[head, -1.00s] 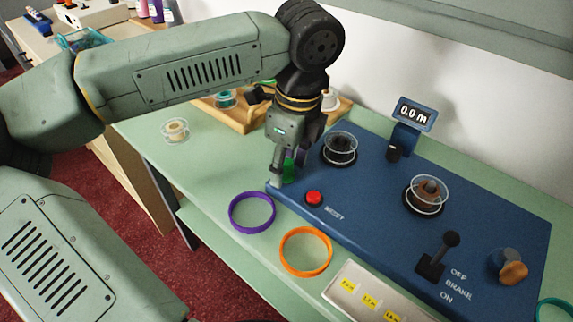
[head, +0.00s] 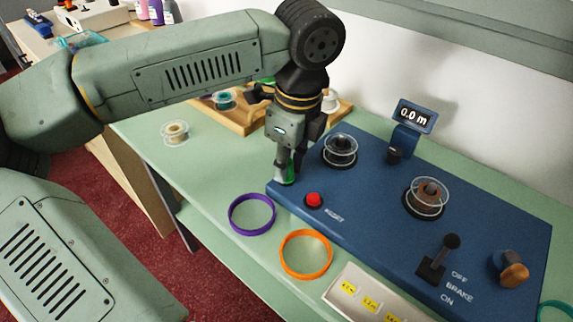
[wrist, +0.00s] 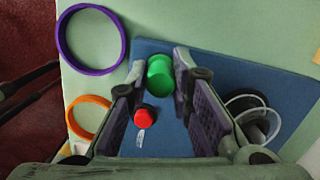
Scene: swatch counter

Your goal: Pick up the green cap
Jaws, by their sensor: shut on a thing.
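The green cap (wrist: 160,76) is between my gripper's two fingers in the wrist view, its round top facing the camera. My gripper (head: 285,176) points down at the left edge of the blue panel in the head view, shut on the cap. There only a small green part of the cap (head: 288,181) shows below the finger. The wrist view shows the pads of my gripper (wrist: 160,78) on either side of it. I cannot tell whether the cap touches the surface below.
The blue panel (head: 370,215) carries a red button (head: 313,200), two spools, a brake lever (head: 446,248) and a display (head: 414,114) reading 0.0 m. A purple ring (head: 251,229) and an orange ring (head: 306,270) lie in front. A clear spool (head: 175,134) stands left. A wooden tray (head: 236,119) is behind.

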